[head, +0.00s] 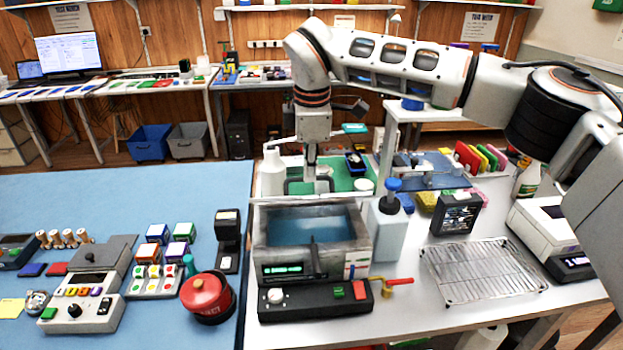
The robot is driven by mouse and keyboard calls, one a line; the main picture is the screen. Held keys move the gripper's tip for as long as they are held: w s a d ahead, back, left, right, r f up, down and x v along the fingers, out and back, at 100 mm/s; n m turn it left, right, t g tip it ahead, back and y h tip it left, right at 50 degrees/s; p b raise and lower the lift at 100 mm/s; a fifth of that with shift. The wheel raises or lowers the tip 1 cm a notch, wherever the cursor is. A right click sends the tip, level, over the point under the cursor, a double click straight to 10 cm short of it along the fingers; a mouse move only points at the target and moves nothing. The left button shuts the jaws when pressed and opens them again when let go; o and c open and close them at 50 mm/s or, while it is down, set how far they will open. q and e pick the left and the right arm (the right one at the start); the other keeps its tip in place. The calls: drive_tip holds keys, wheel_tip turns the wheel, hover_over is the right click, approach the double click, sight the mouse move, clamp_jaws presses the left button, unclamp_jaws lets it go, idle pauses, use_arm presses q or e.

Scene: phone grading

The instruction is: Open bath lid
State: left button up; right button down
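The bath (262,241) is a grey metal tank with a green display, standing on the white bench in the head view. Blue shows within its top rim; I cannot tell whether this is open water or a see-through lid. A dark upright piece (314,258) stands at its front. My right gripper (312,182) points down just behind the bath's back rim, beside a small pale object. Its fingers look narrow from here, so their opening is unclear. My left gripper is out of view.
A white bottle (272,172) stands behind left, a blue-capped dispenser (386,228) at right. A wire rack (482,272) lies farther right. The blue mat (110,200) holds several devices.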

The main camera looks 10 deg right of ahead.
drive_tip(key=shift+w+d+f, duration=0.15)
drive_tip(key=shift+w+f, duration=0.3)
drive_tip(key=c, duration=2.2)
unclamp_jaws()
drive_tip(key=shift+o, duration=0.2)
drive_tip(key=shift+w+f, duration=0.3)
drive_tip(key=shift+w, duration=0.15)
drive_tip(key=shift+s+r, duration=0.25)
drive_tip(key=shift+r, duration=0.15)
drive_tip(key=v, duration=1.1)
drive_tip(key=shift+r, duration=0.4)
